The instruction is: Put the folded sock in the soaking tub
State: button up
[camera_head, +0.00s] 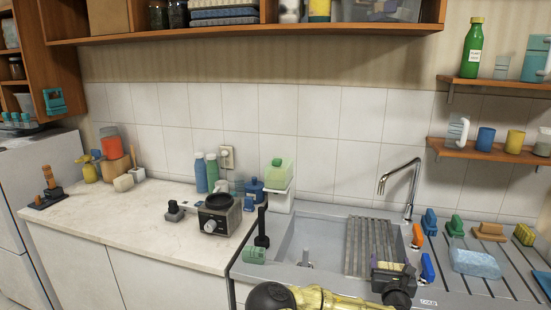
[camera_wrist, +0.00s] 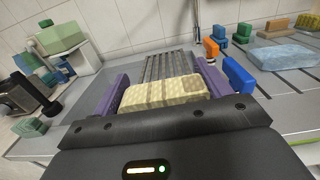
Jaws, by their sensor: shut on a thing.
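My gripper (camera_head: 393,272) is low over the right part of the sink, seen from behind in the head view. In the wrist view my gripper (camera_wrist: 162,85) has its purple fingers on both sides of a pale yellow, patterned, folded cloth, the folded sock (camera_wrist: 165,92). The sock sits between the fingers, in front of the ribbed drainer; in the head view only a small yellow part of it (camera_head: 388,265) shows. The grey sink basin (camera_head: 315,240) is open to the left of my gripper. I cannot tell for sure which thing is the soaking tub.
A ribbed drainer (camera_head: 372,240) lies across the sink's right side, with a tap (camera_head: 400,185) behind. A light-blue sponge (camera_head: 475,263) lies farther right. A black-handled tool (camera_head: 262,225) stands at the left rim.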

jog(key=s+a+f+n+y, duration=0.1)
jog(key=s+a+f+y, duration=0.1)
jog(key=a+f, duration=0.7)
jog(key=s+a+f+n+y, duration=0.2)
jog(key=s+a+f, duration=0.2)
jog(key=a+f, duration=0.5)
notch_tip(320, 180, down, 5)
jog(key=shift+s+a+t+y, duration=0.15)
jog(key=shift+s+t+y, duration=0.1)
jog(key=shift+t+y, duration=0.05)
jog(key=s+f, duration=0.3)
jog(key=s, duration=0.5)
jog(key=shift+s, duration=0.3)
jog(key=shift+f, duration=0.1)
